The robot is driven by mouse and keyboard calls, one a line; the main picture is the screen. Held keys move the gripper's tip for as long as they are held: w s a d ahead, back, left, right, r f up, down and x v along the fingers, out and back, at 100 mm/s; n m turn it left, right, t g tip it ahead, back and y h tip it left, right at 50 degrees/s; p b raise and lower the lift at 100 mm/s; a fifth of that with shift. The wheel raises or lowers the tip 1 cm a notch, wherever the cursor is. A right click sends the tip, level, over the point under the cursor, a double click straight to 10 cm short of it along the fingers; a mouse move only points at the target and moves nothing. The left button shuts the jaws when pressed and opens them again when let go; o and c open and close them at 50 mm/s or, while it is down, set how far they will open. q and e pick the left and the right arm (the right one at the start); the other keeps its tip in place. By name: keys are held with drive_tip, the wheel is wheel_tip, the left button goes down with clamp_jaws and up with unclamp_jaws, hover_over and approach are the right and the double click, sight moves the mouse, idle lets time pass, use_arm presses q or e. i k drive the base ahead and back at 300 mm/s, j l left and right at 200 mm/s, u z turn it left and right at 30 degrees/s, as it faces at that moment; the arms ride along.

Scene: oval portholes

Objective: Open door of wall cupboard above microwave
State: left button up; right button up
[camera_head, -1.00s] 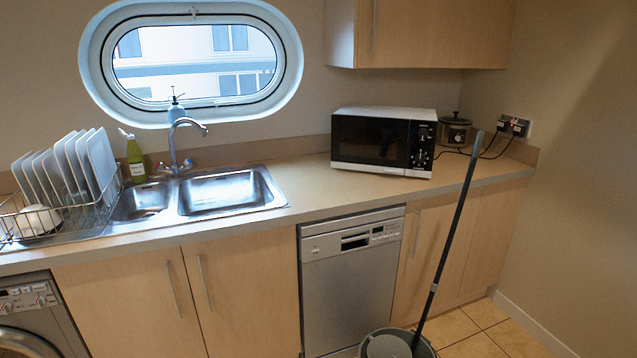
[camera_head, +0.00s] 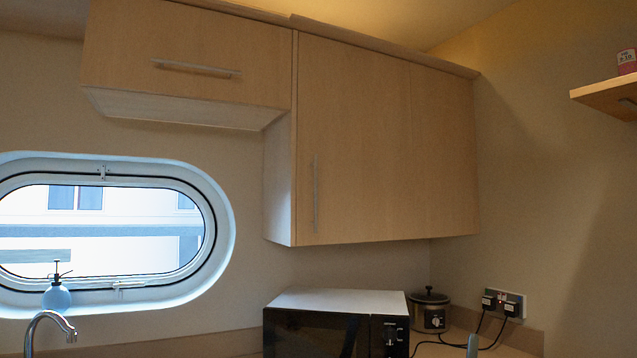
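The wall cupboard (camera_head: 440,150) hangs on the back wall above the microwave (camera_head: 335,302), near the right corner. Its light wood door (camera_head: 355,140) is shut, with a vertical bar handle (camera_head: 315,195) near the door's left edge. The microwave stands on the counter at the bottom of the view, its lower part cut off. Neither of my grippers is in view.
A shorter cupboard (camera_head: 200,60) with a horizontal handle adjoins on the left, above the oval window (camera_head: 100,235). A slow cooker (camera_head: 430,310) and plugged sockets (camera_head: 503,303) are right of the microwave. A shelf (camera_head: 608,92) juts from the right wall.

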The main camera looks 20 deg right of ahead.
sight(354, 165)
drive_tip(key=i+l+u, duration=0.1)
drive_tip(key=l, duration=0.8)
drive_tip(key=i+l+u, duration=0.1)
drive_tip(key=l, duration=0.75)
drive_tip(key=i+l+u, duration=0.1)
drive_tip(key=l, duration=0.8)
